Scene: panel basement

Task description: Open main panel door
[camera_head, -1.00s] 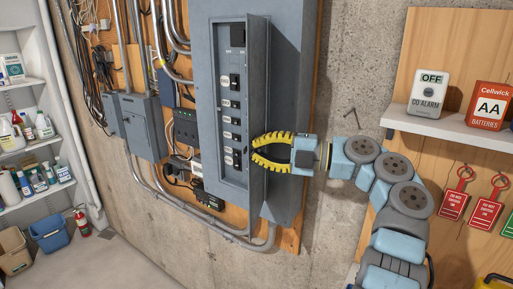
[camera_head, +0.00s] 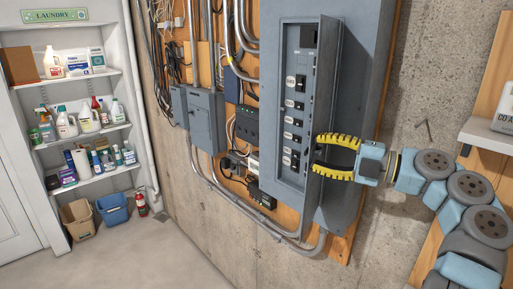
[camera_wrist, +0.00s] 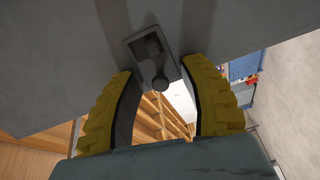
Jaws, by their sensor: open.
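The grey main panel (camera_head: 275,60) hangs on the wall, with a column of black breakers (camera_head: 293,120) showing in the head view. Its grey door (camera_head: 329,85) is swung out from the panel front and stands nearly edge-on. My gripper (camera_head: 317,155) is open at the door's lower part, with its yellow fingers reaching from the right.
A smaller grey box (camera_head: 203,120) and conduits (camera_head: 245,205) are left of the panel. Shelves with bottles (camera_head: 80,120), bins (camera_head: 112,210) and a fire extinguisher (camera_head: 141,204) stand at the left. Floor is clear in front.

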